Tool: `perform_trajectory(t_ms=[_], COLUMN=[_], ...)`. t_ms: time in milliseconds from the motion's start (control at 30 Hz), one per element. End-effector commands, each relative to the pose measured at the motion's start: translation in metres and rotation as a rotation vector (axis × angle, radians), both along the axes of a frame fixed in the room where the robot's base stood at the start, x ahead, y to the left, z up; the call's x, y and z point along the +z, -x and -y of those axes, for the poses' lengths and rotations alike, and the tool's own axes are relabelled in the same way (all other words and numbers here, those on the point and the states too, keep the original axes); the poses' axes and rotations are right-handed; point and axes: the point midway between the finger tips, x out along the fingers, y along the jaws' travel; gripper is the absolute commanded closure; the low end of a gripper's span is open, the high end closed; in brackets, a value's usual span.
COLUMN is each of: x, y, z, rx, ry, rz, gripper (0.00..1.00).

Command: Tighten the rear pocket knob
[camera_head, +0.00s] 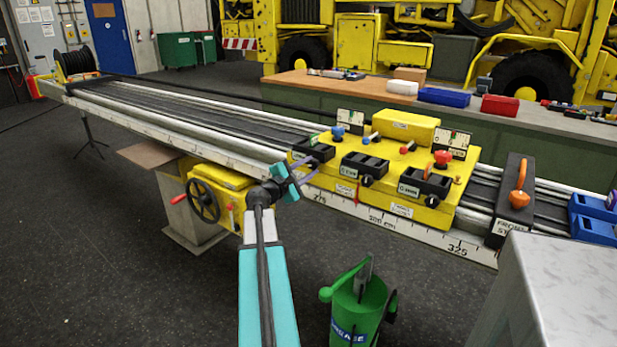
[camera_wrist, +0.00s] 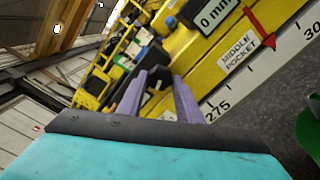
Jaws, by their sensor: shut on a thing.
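The yellow carriage (camera_head: 400,163) sits on the boom rail with several black pocket blocks along it. The leftmost block, the rear pocket (camera_head: 318,151), is partly covered by my gripper (camera_head: 305,170). In the wrist view, the two purple fingers of my gripper (camera_wrist: 160,80) reach up to the yellow carriage side. They are shut on a small dark knob (camera_wrist: 155,79), mostly hidden between them, at the rear pocket. The middle pocket (camera_head: 364,166) with its black knob (camera_head: 367,181) is to the right, clear of the fingers.
A scale strip (camera_head: 380,217) runs along the rail's front. A yellow box with a black handwheel (camera_head: 203,201) is left of my arm. A green grease canister (camera_head: 358,312) stands below. A grey surface (camera_head: 560,290) blocks the lower right. The front stop (camera_head: 511,200) is farther right.

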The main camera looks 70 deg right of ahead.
Motion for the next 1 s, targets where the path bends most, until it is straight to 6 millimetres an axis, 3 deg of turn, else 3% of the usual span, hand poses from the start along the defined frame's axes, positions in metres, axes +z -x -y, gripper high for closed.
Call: perform_trajectory(t_ms=[1000], x=[-0.0042], y=[0.0020], z=[0.0004], rx=[-0.006], ry=[0.166], rz=[0.623], gripper=[0.90])
